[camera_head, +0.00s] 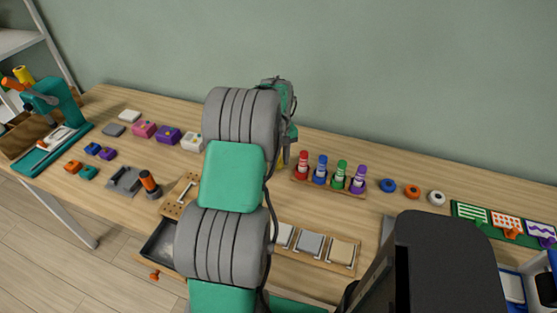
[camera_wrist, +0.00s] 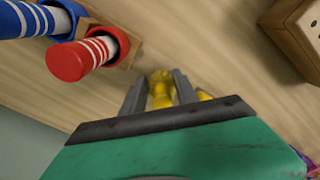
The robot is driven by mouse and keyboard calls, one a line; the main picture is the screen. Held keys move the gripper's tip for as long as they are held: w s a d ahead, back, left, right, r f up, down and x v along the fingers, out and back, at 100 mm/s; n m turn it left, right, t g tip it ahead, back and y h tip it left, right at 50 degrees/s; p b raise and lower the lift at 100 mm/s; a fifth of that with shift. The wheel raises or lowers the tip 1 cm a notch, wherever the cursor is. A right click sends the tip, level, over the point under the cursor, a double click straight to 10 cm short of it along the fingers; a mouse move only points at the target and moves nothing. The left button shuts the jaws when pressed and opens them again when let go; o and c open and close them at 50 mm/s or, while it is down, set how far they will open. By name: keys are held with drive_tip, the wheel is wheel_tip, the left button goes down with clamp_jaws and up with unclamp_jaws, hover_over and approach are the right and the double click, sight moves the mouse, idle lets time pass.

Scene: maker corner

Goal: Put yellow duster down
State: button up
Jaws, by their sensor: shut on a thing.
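The yellow duster (camera_wrist: 160,88) is between the two fingers of my gripper (camera_wrist: 161,87) in the wrist view, and the gripper is shut on it. Its far end is close to the wooden table; I cannot tell whether it touches. More yellow shows beside the right finger. In the head view my arm hides the gripper and nearly all of the duster; only a sliver of yellow (camera_head: 281,157) shows beside the arm, left of the marker rack.
A wooden rack (camera_head: 328,187) holds red, blue, green and purple markers close to the gripper. A wooden block (camera_wrist: 297,38) is on its other side. Coloured rings (camera_head: 411,191) lie to the right. Small boxes (camera_head: 168,135) stand left of my arm.

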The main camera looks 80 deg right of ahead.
drive_tip(key=shift+f, duration=0.35)
drive_tip(key=o, duration=1.2)
